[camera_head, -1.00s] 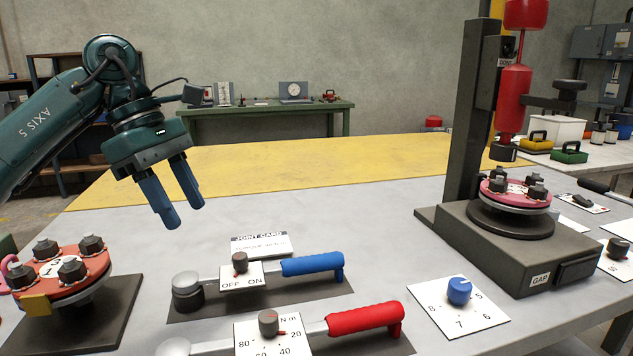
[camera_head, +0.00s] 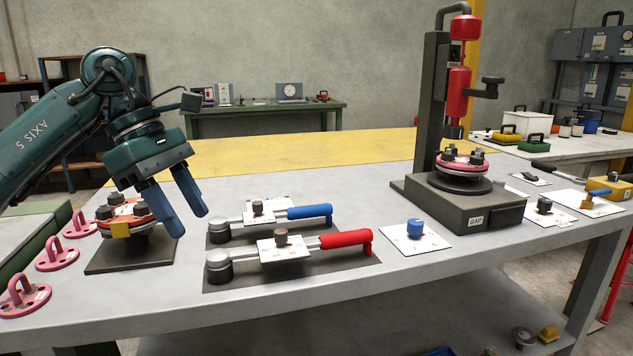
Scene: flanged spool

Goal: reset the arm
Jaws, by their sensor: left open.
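My left arm comes in from the left in the head view. My left gripper (camera_head: 180,212) has two blue fingers, apart and empty, pointing down. It hangs in front of a red-orange flange (camera_head: 105,212) with dark bolts and partly hides it. The flange sits on a dark base plate (camera_head: 110,265). To the right lie a blue-handled wrench (camera_head: 309,213) and a red-handled wrench (camera_head: 345,238), each with a dial card. A press (camera_head: 435,110) with a red cylinder holds a red flanged piece (camera_head: 461,162) on its base. My right gripper is not in view.
Several pink ring-handled parts (camera_head: 58,254) lie at the table's left edge. A blue knob on a white card (camera_head: 416,237) sits right of the wrenches. The grey table's front edge (camera_head: 300,290) shows, with a lower shelf below. Bare tabletop lies behind the wrenches.

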